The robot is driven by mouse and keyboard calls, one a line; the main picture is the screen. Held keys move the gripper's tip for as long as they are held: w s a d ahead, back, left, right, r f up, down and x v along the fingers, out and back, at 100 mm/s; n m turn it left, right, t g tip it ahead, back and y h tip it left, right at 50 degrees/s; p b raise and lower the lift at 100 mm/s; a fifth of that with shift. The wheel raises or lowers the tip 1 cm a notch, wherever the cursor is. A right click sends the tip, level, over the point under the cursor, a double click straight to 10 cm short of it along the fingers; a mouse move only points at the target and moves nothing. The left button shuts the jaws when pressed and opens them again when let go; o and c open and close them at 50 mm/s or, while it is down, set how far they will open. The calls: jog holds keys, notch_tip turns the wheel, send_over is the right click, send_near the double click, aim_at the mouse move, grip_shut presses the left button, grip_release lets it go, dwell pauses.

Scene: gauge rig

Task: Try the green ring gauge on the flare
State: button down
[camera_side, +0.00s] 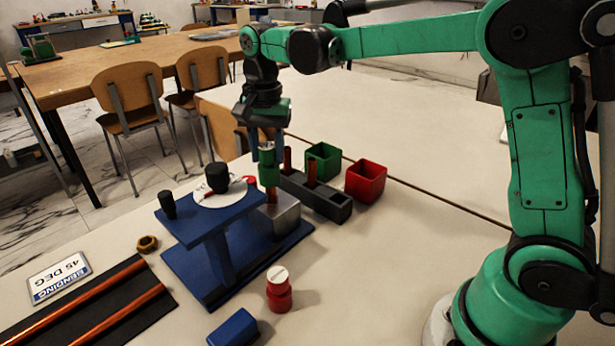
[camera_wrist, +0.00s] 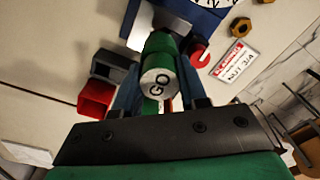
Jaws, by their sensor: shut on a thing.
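The green ring gauge (camera_side: 268,172) is held upright between the fingers of my gripper (camera_side: 266,152). In the wrist view its pale end face marked GO (camera_wrist: 158,84) shows between the two blue fingers. A copper tube (camera_side: 271,197) stands up from a silver block (camera_side: 279,216) directly below the gauge. The gauge's lower end is at the top of this tube; I cannot tell whether it sits around the flare or just above it. The flare itself is hidden. A red gauge with a white top (camera_side: 279,292) stands apart on the table.
A blue bending stand (camera_side: 216,236) with black knobs and a white dial is beside the silver block. A dark rack (camera_side: 332,205) with copper tubes, a green bin (camera_side: 323,160) and a red bin (camera_side: 366,181) are behind. A blue block (camera_side: 233,328) lies in front. Table at right is clear.

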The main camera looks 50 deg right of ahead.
aim_at(267, 146)
jog(key=shift+f, duration=0.95)
dwell(0.5)
dwell(1.5)
jog(key=shift+r, duration=3)
